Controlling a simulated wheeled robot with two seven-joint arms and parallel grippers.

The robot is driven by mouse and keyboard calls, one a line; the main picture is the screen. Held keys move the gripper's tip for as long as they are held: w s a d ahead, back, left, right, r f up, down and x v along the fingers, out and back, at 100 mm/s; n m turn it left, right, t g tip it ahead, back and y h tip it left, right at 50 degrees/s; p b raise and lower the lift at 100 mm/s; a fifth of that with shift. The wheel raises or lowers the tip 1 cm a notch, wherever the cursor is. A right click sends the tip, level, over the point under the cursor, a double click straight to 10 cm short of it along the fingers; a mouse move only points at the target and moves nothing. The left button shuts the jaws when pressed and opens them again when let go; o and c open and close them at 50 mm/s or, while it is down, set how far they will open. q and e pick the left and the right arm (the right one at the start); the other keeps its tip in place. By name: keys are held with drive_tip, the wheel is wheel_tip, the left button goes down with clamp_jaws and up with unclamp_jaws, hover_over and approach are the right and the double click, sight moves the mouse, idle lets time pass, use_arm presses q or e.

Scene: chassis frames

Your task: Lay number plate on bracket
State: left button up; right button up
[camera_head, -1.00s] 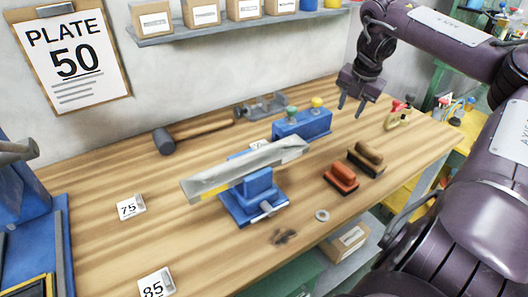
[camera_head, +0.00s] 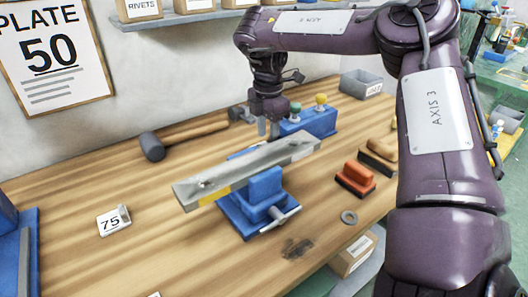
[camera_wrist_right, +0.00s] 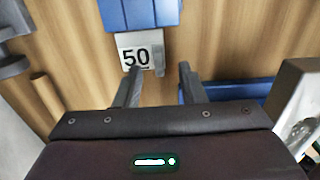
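The number plate marked 50 (camera_wrist_right: 135,56) lies on the bench in the right wrist view, with a small upright tab at its right. In the head view it is hidden behind the rail and my right gripper. My right gripper (camera_head: 268,128) is low over the bench behind the rail. In the wrist view its two fingers (camera_wrist_right: 158,82) are apart and empty, with the plate just ahead and slightly left. A grey metal rail (camera_head: 250,166) with a yellow patch rests on a blue vise (camera_head: 265,190). A small raised feature shows on its left end; I cannot tell whether it is the bracket. My left gripper is not in view.
A mallet (camera_head: 152,146) lies at the back. A blue block (camera_head: 315,121) with knobs stands behind the rail. An orange-red brush (camera_head: 356,178) and a ring (camera_head: 349,217) lie at right.

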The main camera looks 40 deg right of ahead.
wheel_tip(320, 180, down, 4)
drive_tip(key=shift+w+f, duration=0.1)
clamp_jaws()
